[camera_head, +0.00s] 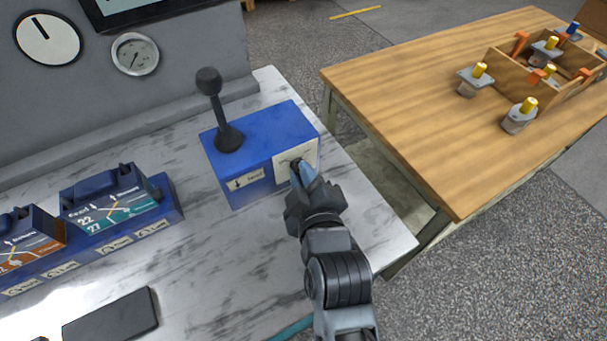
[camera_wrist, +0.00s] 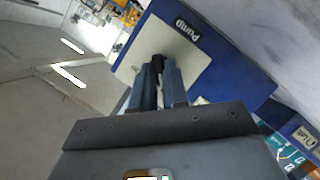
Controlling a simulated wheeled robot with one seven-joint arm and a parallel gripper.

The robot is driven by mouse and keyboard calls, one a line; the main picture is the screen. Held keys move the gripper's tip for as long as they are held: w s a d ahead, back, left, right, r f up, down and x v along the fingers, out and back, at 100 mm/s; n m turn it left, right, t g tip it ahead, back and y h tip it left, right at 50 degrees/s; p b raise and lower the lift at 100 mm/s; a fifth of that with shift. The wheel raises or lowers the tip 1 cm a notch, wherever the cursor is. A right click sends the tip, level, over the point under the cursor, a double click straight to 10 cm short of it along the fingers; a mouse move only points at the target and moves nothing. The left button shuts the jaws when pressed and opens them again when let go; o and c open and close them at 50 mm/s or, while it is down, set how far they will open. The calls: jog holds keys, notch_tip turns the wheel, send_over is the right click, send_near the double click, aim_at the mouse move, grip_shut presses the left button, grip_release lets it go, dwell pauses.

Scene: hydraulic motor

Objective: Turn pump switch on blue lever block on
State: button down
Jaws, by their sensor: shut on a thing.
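The blue lever block (camera_head: 223,166) stands on the marble-patterned bench, with a black ball-topped lever (camera_head: 211,100) upright on it. A pale plate on its front right face carries the black pump switch, and the label "Pump" shows in the wrist view (camera_wrist: 187,35). My gripper (camera_head: 299,170) is at this plate, its fingers closed around the black pump switch (camera_wrist: 158,62). In the wrist view both fingers (camera_wrist: 158,80) are close together with the switch between their tips. The fingers hide most of the switch, so its on or off position cannot be told.
Blue valve blocks (camera_head: 115,205) stand at the left of the bench, and a dark flat box (camera_head: 110,318) lies at the front. A wooden table (camera_head: 420,110) with a wooden crate (camera_head: 497,62) stands at the right. A gauge (camera_head: 135,54) is on the wall behind.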

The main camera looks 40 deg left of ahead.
dwell(0.3)
jog(key=m+g, duration=0.2)
jog(key=m, duration=0.1)
jog(key=shift+w+r, duration=0.15)
jog(key=m+g, duration=0.1)
jog(key=m+g+b, duration=0.1)
jog(key=m, duration=0.1)
jog(key=shift+w+d+y, duration=0.15)
jog(key=shift+w+y, duration=0.05)
jog(key=shift+y, duration=0.2)
jog(key=m+g+b, duration=0.1)
jog(key=m+g+y+b, duration=0.1)
jog(key=m, duration=0.1)
jog(key=shift+w+d+m, duration=0.1)
jog(key=shift+w+m, duration=0.1)
jog(key=shift+m, duration=0.1)
jog(key=shift+w+f+m+g+y+b, duration=0.1)
jog(key=shift+f+m+g+y+b, duration=0.1)
jog(key=shift+m+g+y+b, duration=0.85)
jog(key=shift+m+h+p, duration=0.25)
jog(key=shift+m+p, duration=0.1)
jog(key=shift+p, duration=0.1)
jog(key=c, duration=1.1)
grip_release()
jog(key=shift+c, duration=0.2)
jog(key=shift+d, duration=0.15)
